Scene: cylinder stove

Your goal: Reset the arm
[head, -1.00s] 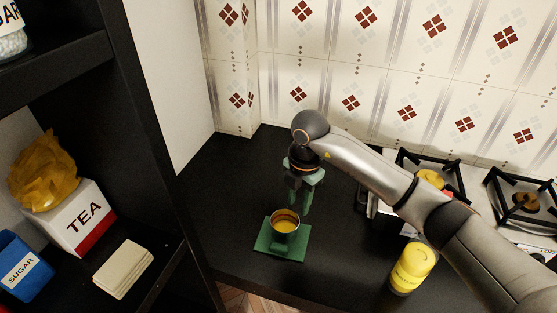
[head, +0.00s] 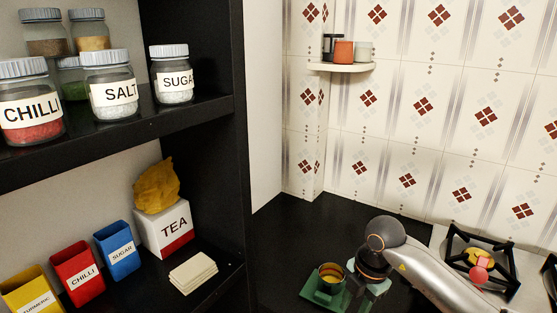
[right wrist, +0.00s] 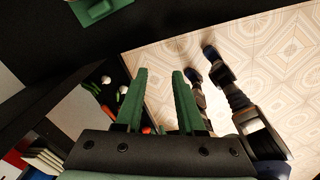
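My right arm comes in from the right in the head view, over the black counter (head: 295,225). Its gripper (head: 357,291) is just right of the brass-coloured cup (head: 331,275) on its green square base (head: 311,291). In the right wrist view the two green fingers of my right gripper (right wrist: 159,73) are apart with nothing between them. A piece of the green base (right wrist: 93,10) shows at the top there. I cannot tell from the head view whether gripper and cup touch. My left gripper is not in view.
Left, dark shelves hold labelled jars (head: 112,86), a tea box (head: 164,232), coloured spice boxes (head: 118,250) and beige slabs (head: 193,272). A stove burner (head: 480,262) lies right of my arm. A small wall shelf (head: 342,67) holds cups. The back-left counter is clear.

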